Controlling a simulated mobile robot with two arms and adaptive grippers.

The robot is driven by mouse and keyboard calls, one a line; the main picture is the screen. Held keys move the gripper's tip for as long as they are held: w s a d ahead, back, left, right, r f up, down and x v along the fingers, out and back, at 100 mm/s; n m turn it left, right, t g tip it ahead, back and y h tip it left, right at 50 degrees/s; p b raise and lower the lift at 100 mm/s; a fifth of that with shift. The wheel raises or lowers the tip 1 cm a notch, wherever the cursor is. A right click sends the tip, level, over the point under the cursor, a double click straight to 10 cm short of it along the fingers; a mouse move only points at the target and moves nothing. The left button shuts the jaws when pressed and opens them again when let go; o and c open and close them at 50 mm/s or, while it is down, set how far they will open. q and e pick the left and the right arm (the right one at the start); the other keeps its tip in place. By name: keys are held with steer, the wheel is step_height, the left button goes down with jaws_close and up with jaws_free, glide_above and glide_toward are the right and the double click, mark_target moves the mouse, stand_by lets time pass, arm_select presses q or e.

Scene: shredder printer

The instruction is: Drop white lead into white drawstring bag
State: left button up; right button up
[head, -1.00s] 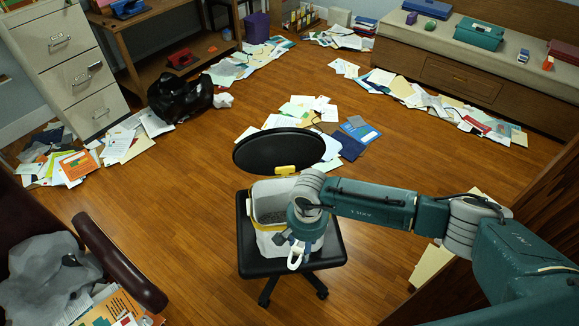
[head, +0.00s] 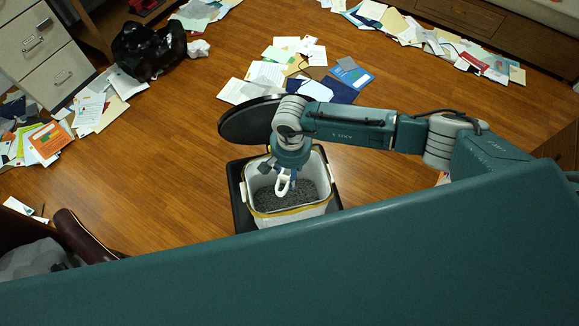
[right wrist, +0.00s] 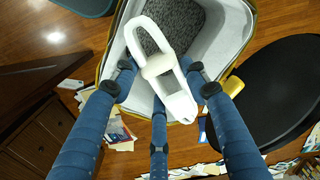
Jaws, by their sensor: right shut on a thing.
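My right gripper (head: 284,172) is shut on the white lead (head: 282,186), a white looped piece, and holds it over the open top of the white bag (head: 300,209). Whether the lead touches the bag is not clear. My left gripper is not in view.
Papers (head: 275,72) are scattered on the floor. A black bag (head: 145,48) lies near a filing cabinet (head: 38,52). A large teal arm link of mine crosses the foreground.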

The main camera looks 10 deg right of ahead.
steer(key=shift+w+f+b, duration=0.3)
steer(key=shift+w+f, duration=0.2)
steer(key=shift+f, duration=0.35)
steer(key=shift+s+f+b, duration=0.25)
steer(key=shift+f+b, duration=0.3)
steer(key=shift+f, duration=0.4)
arm_select(q)
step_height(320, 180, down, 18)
steer(key=b, duration=1.6)
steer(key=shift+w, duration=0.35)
arm_select(e)
step_height(320, 180, down, 16)
steer(key=shift+w+r, duration=0.1)
steer(key=shift+w, duration=0.05)
steer(key=shift+f, duration=0.25)
